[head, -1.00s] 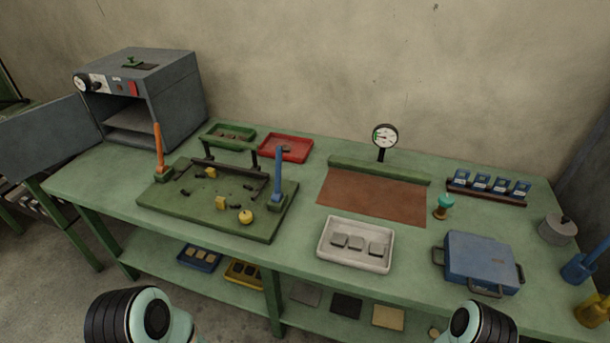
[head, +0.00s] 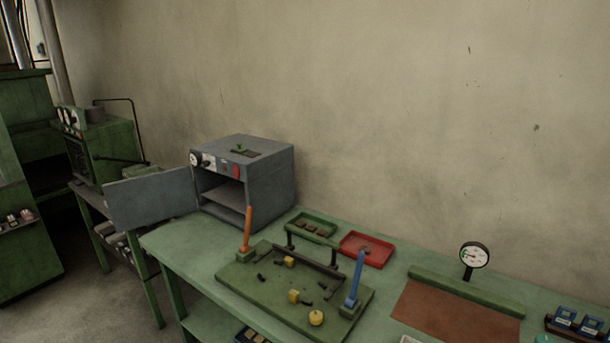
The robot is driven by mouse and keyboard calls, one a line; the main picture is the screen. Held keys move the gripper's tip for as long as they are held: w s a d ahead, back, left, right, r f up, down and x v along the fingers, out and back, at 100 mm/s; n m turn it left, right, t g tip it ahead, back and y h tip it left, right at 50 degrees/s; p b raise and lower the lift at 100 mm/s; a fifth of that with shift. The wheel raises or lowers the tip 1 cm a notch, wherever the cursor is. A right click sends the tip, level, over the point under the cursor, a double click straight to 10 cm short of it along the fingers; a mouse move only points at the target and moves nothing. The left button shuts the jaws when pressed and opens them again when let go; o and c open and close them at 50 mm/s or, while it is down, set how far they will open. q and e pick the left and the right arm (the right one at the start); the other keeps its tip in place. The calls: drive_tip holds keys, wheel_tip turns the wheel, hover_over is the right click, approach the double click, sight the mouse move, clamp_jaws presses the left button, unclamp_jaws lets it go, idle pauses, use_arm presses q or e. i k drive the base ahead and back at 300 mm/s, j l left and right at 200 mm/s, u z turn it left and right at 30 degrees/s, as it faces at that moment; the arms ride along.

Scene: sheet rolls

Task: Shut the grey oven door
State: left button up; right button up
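The grey oven (head: 255,185) stands at the far left end of the green table, against the wall. Its front is open and a shelf shows inside. The grey oven door (head: 150,196) is swung wide open to the left, hinged at the oven's left front edge, and sticks out past the table's end. A dial and a red switch sit on the panel above the opening. Neither of my grippers is in the head view now.
A green fixture board (head: 240,274) with an upright orange handle (head: 247,229) and a blue handle (head: 355,280) lies in front of the oven. Green (head: 312,226) and red (head: 367,248) trays lie behind it. A green machine (head: 105,150) stands beyond the door at left.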

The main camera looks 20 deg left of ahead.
sight(133, 203)
drive_tip(key=i+j+z, duration=0.15)
drive_tip(key=j, duration=0.85)
drive_tip(key=j+z, duration=0.1)
drive_tip(key=j, duration=0.9)
drive_tip(key=j+z, duration=0.15)
drive_tip(key=j, duration=0.55)
drive_tip(key=j+z, duration=0.15)
drive_tip(key=j, duration=0.5)
drive_tip(key=j+z, duration=0.15)
drive_tip(key=j, duration=0.55)
drive_tip(key=j+z, duration=0.2)
drive_tip(key=j, duration=0.45)
drive_tip(key=k+j+z, duration=0.15)
drive_tip(key=j, duration=0.55)
drive_tip(key=k+j+z, duration=0.15)
drive_tip(key=j, duration=0.5)
drive_tip(key=k+j+z, duration=0.15)
drive_tip(key=j, duration=0.45)
drive_tip(key=k+j+z, duration=0.15)
drive_tip(key=j, duration=0.45)
drive_tip(key=k+j, duration=0.35)
drive_tip(key=j, duration=0.3)
drive_tip(key=k+j+z, duration=0.1)
drive_tip(key=k+j, duration=0.1)
drive_tip(key=j, duration=0.1)
